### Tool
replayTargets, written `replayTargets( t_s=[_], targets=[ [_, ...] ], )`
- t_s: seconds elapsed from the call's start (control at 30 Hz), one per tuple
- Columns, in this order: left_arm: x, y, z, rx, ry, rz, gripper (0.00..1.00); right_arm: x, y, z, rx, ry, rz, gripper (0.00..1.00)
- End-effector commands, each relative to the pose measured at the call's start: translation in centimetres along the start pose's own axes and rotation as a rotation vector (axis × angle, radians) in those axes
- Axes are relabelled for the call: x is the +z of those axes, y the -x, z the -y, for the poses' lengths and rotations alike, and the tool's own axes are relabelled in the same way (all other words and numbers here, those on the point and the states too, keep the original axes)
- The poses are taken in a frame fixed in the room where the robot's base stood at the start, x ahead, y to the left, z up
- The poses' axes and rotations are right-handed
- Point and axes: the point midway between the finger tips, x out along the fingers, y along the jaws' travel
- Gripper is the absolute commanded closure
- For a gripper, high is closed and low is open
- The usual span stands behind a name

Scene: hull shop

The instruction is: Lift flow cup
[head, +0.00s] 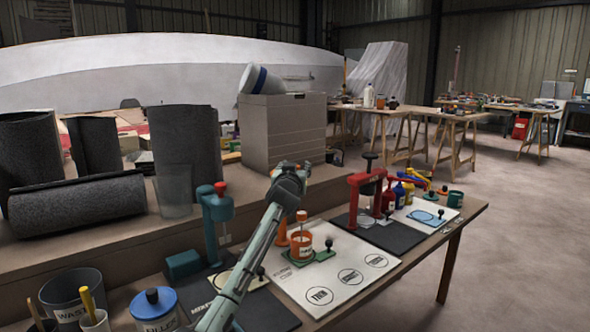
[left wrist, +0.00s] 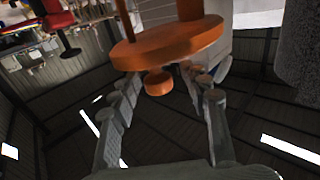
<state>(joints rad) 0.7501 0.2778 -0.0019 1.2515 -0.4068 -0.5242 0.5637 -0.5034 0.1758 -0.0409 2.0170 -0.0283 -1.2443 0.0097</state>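An orange cup (head: 301,244) with a pale label stands on a small green base on the white board. An orange knob (head: 301,215) on a thin stem rises above it; I take this for the flow cup. My left gripper (head: 297,172) is above and slightly left of the knob. In the left wrist view an orange disc (left wrist: 165,45) with a thin stem and a small round knob (left wrist: 158,83) shows beyond the fingers. My left gripper (left wrist: 168,78) is open there, its fingers apart with the knob between them in the picture. Contact cannot be told. My right gripper is out of view.
A teal stand (head: 216,222) is left of the board (head: 345,268), which bears printed circles. A red stand (head: 372,188) and several coloured bottles stand to the right. A blue-lidded tub (head: 153,305) and a dark waste bin (head: 72,290) are at the near left.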

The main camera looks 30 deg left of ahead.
Motion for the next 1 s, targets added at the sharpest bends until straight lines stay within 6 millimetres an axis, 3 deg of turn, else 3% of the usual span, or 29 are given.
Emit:
replayTargets(
  t_s=[0.23,0.37,0.8,1.0],
  targets=[
    [0.2,0.1,-0.1,0.001,0.0,0.003,0.54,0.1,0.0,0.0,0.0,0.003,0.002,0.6],
    [0.3,1.2,-0.1,0.002,0.0,0.003,0.54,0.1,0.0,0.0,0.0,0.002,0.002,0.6],
    [0.2,9.7,-0.1,0.002,0.002,0.002,0.54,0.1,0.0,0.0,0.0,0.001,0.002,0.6],
    [0.1,11.7,0.0,0.001,0.0,0.001,0.54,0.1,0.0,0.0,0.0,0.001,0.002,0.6]
  ],
)
